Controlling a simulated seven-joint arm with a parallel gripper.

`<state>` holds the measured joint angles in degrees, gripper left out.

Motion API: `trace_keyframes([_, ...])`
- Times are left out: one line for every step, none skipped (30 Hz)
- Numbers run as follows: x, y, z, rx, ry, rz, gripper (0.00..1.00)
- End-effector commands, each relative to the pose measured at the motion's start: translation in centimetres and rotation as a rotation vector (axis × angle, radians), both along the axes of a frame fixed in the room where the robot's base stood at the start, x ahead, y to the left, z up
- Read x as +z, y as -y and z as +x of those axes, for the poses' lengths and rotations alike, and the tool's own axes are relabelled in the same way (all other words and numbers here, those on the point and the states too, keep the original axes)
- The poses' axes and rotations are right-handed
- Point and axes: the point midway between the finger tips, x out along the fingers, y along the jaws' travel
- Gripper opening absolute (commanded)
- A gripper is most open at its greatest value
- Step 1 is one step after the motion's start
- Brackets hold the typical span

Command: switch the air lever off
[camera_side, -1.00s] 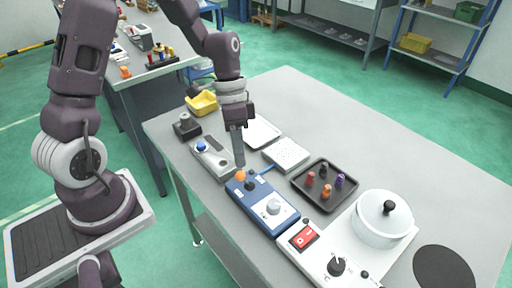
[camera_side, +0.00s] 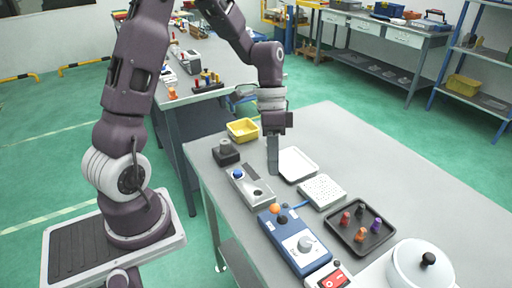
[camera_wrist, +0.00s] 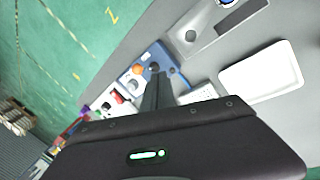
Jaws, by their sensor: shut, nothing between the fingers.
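A blue control box (camera_side: 291,243) lies on the grey table and has an orange ball-ended lever (camera_side: 275,208), which I take for the air lever, at its far end. A black knob stands beside the ball, and a white dial sits nearer the camera. The box (camera_wrist: 169,63) and the orange ball (camera_wrist: 137,68) also show in the wrist view. The lever's exact tilt is too small to tell. My gripper (camera_side: 272,172) is shut and empty, pointing down, beyond the ball and apart from it. In the wrist view its fingers (camera_wrist: 157,80) overlap part of the box.
A grey box with a blue button (camera_side: 250,186) sits left of the blue box. A white tray (camera_side: 298,163), a perforated white block (camera_side: 322,191) and a dark tray with several pegs (camera_side: 345,235) lie to the right. A white pot (camera_side: 420,268) stands near. The table's right is clear.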

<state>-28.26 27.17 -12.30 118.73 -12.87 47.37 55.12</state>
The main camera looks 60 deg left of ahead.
Motion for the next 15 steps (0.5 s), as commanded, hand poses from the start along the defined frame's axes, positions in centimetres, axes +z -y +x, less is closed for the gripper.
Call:
trace_keyframes([1.2, -0.3, -0.8, 0.001, 0.003, 0.002, 0.00])
trace_keyframes([1.8, -0.5, -1.3, 0.000, 0.002, 0.002, 0.00])
trace_keyframes([2.6, -0.8, -1.8, 0.000, 0.002, 0.002, 0.00])
trace_keyframes([3.1, -1.1, -2.1, 0.001, 0.002, 0.002, 0.00])
trace_keyframes([3.7, -1.3, -2.5, 0.000, 0.002, 0.002, 0.00])
trace_keyframes([4.4, -1.5, -3.0, 0.000, 0.003, 0.002, 0.00])
trace_keyframes([4.9, -1.7, -3.3, 0.000, 0.002, 0.002, 0.00])
trace_keyframes([5.3, -1.9, -3.6, -0.001, 0.002, 0.003, 0.00])
trace_keyframes([5.8, -2.1, -4.0, -0.001, 0.001, 0.002, 0.00])
trace_keyframes([6.2, -2.2, -4.2, -0.001, 0.002, 0.003, 0.00])
trace_keyframes([6.5, -2.3, -4.4, -0.002, 0.000, 0.001, 0.00])
trace_keyframes([6.8, -2.4, -4.6, -0.002, 0.000, 0.001, 0.00])
trace_keyframes([7.0, -2.5, -4.8, -0.001, 0.000, 0.001, 0.00])
trace_keyframes([7.1, -2.6, -4.9, -0.002, -0.001, 0.001, 0.00])
trace_keyframes([7.3, -2.6, -5.0, -0.003, -0.002, 0.000, 0.00])
